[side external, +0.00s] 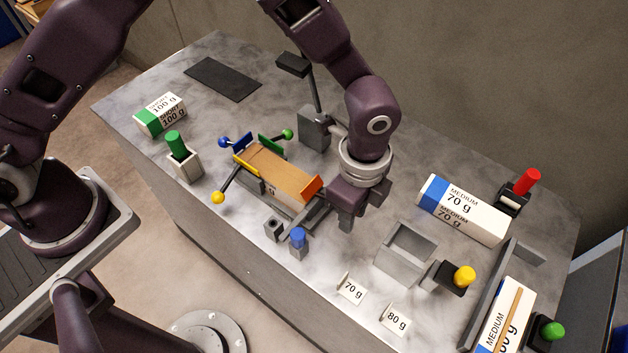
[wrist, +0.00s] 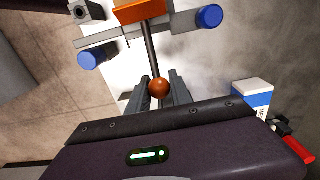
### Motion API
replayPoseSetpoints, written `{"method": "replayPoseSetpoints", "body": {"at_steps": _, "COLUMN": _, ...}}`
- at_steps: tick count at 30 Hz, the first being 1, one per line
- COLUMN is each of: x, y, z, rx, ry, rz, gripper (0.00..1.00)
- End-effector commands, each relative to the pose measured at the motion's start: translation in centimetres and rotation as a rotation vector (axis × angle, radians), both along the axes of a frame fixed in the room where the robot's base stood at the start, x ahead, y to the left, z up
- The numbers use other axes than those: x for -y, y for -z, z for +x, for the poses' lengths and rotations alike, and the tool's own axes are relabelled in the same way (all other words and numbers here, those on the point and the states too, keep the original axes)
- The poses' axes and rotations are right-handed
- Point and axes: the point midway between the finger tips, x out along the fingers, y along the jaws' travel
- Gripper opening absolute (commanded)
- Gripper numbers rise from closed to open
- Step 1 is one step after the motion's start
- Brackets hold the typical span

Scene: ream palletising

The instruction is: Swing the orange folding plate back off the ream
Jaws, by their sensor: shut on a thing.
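The orange folding plate (side external: 312,188) is at the right end of the brown-wrapped ream (side external: 278,171) and looks tilted up. Its top end also shows at the upper edge of the wrist view (wrist: 138,11). A dark rod runs from the plate to an orange ball knob (wrist: 159,88). My gripper (side external: 346,222) is right of the plate, and its fingers are shut on the knob in the wrist view. The knob is hidden behind the fingers in the side view. The ream lies in a grey fixture.
Blue (side external: 242,142), green (side external: 271,144) and yellow plates stand around the ream, with ball-ended rods. A post (side external: 314,128) stands behind. A blue-topped block (side external: 298,240) is in front. A grey tray (side external: 407,256) and a white MEDIUM 70 g pack (side external: 464,212) are to the right.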

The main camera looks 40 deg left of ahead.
Motion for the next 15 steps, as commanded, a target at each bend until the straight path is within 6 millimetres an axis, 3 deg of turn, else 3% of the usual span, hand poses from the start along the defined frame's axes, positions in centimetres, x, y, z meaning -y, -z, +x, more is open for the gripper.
{"method": "replayPoseSetpoints", "body": {"at_steps": 15, "x": -0.6, "y": 2.6, "z": -0.1, "rx": -0.005, "ry": 0.000, "rz": 0.005, "gripper": 0.03}}
